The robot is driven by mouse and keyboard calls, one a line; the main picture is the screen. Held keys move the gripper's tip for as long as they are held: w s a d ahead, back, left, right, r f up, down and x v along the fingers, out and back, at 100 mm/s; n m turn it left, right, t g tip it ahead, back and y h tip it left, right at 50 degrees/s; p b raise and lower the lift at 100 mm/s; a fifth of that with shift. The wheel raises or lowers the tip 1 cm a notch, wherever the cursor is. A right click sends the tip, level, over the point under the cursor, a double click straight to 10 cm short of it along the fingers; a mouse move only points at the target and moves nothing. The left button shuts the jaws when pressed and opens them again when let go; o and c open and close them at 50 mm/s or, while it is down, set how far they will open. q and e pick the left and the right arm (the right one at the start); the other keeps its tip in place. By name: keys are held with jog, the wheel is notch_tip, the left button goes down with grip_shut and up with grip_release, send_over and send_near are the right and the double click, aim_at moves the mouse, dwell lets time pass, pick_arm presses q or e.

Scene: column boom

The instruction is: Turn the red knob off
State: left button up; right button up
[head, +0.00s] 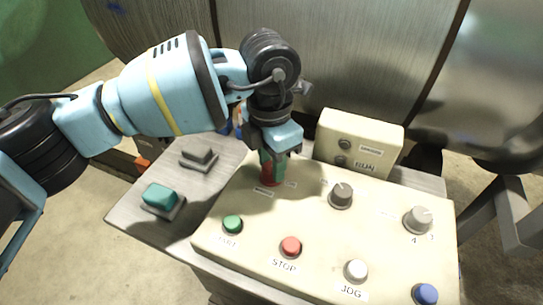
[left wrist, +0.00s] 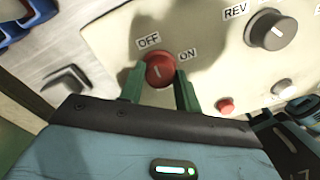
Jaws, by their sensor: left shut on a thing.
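The red knob (head: 268,176) sits at the upper left of a cream control panel (head: 310,210). In the left wrist view the red knob (left wrist: 160,69) lies between OFF and ON labels, OFF at its upper left and ON at its right. My left gripper (head: 272,160) comes down from above, its green fingers on either side of the knob. In the left wrist view the left gripper (left wrist: 160,88) is shut on the knob. Part of the knob is hidden by the fingers in the head view. My right gripper is not in view.
The panel also carries a dark grey knob (head: 341,195), a light grey knob (head: 418,219), a green button (head: 232,224), a red STOP button (head: 291,247), a white JOG button (head: 356,270) and a blue button (head: 425,294). A cream box (head: 358,143) stands behind. A teal switch (head: 160,196) is at left.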

aim_at(270, 166)
pick_arm(q)
jog(key=shift+r, duration=0.15)
dwell(0.3)
jog(key=o, duration=1)
jog(key=shift+w+a+r, duration=0.1)
jog(key=shift+w+r, duration=0.05)
jog(key=shift+r, duration=3.7)
